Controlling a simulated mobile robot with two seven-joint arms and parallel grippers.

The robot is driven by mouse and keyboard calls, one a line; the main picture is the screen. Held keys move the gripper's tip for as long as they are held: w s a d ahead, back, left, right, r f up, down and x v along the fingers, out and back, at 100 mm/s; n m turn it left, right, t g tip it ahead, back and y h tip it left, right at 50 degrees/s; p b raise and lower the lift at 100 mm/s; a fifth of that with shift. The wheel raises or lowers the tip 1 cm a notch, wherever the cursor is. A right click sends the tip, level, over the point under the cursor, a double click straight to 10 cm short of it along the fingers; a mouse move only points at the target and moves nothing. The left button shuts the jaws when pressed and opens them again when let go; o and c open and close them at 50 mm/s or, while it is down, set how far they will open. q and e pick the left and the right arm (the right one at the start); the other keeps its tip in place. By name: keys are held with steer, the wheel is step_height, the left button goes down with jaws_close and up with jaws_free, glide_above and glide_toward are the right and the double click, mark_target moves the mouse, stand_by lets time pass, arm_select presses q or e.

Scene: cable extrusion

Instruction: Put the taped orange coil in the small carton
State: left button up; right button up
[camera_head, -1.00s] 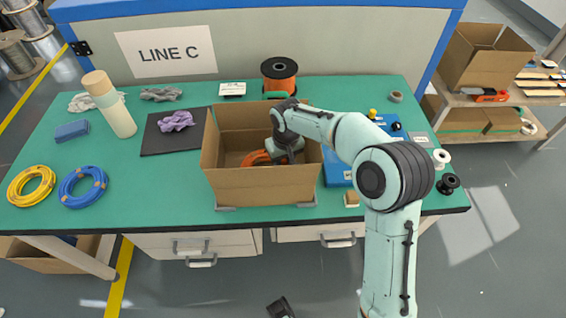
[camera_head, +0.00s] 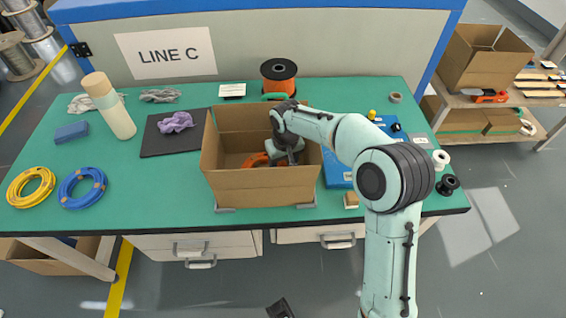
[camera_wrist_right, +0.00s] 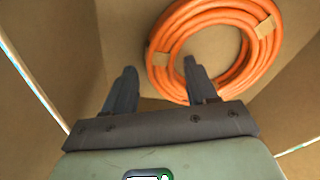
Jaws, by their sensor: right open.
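The orange coil (camera_wrist_right: 215,45), with tan tape bands, lies on the carton's floor in the right wrist view. In the head view only part of the coil (camera_head: 256,160) shows past my gripper and the carton's wall. The small carton (camera_head: 262,187) stands open on the green table. My right gripper (camera_head: 292,160) is inside it, over the coil. In the wrist view my right gripper (camera_wrist_right: 158,72) has its fingers spread, one overlapping the coil's near edge and the other outside the ring. A dark part at the bottom edge of the head view seems to be my left gripper (camera_head: 280,308), mostly cut off.
Yellow (camera_head: 31,187) and blue (camera_head: 82,187) coils lie at the table's left. An orange spool (camera_head: 278,76) stands behind the carton. A blue case (camera_head: 338,170) is close on its right, partly behind my arm.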

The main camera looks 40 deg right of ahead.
step_height(320, 180, up, 11)
steer(key=s+p, duration=0.1)
steer(key=p, duration=0.1)
steer(key=shift+s+a, duration=0.15)
steer(key=shift+s, duration=0.05)
steer(key=shift+r, duration=0.2)
